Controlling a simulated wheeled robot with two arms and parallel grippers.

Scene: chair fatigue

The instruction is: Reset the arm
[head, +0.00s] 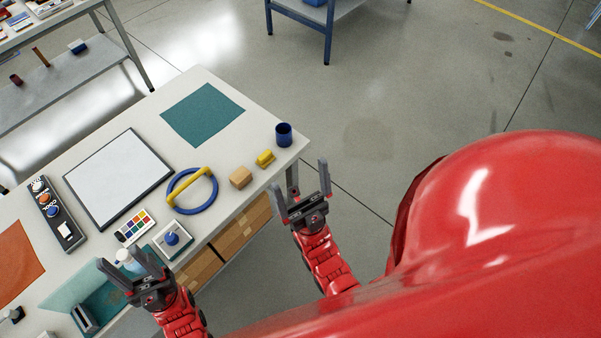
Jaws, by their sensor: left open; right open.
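No thing is plainly marked as the arm to be reset. A blue ring with a yellow bar across it (190,190) lies on the light table. A white square unit with a blue knob (172,239) stands nearer the table's front edge. A black control box with several knobs (55,213) lies at the left. My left gripper (121,255) is open above the front of the table, near a teal tray (112,302). It partly hides a small pale item there. My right gripper (300,175) is open and empty, just off the table's right corner.
A teal mat (203,113) lies at the back. The floor (400,110) beyond is clear.

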